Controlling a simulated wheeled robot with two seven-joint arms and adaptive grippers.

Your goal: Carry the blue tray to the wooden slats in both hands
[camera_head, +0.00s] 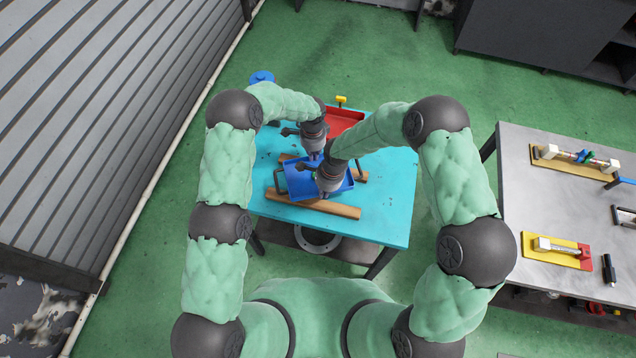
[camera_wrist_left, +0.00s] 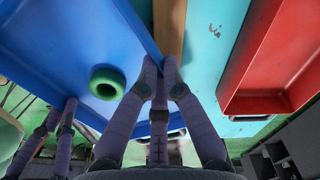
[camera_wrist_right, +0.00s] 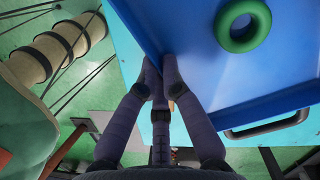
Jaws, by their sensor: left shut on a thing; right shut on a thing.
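The blue tray (camera_head: 298,184) lies over the cyan table, above or on the two wooden slats; I cannot tell if it touches them. The front slat (camera_head: 335,208) shows along its near side, and the rear slat (camera_head: 360,176) shows partly behind it. My left gripper (camera_head: 314,160) is shut on the tray's far wall, seen in the left wrist view (camera_wrist_left: 158,76). My right gripper (camera_head: 326,192) is shut on the near wall, seen in the right wrist view (camera_wrist_right: 158,78). A green ring (camera_wrist_left: 107,82) lies inside the tray, also in the right wrist view (camera_wrist_right: 243,25).
A red tray (camera_head: 345,118) stands at the table's back, beyond my left gripper. The cyan table (camera_head: 396,200) is bare on its right side. A grey table (camera_head: 570,215) with parts on wooden and yellow bases stands to the right.

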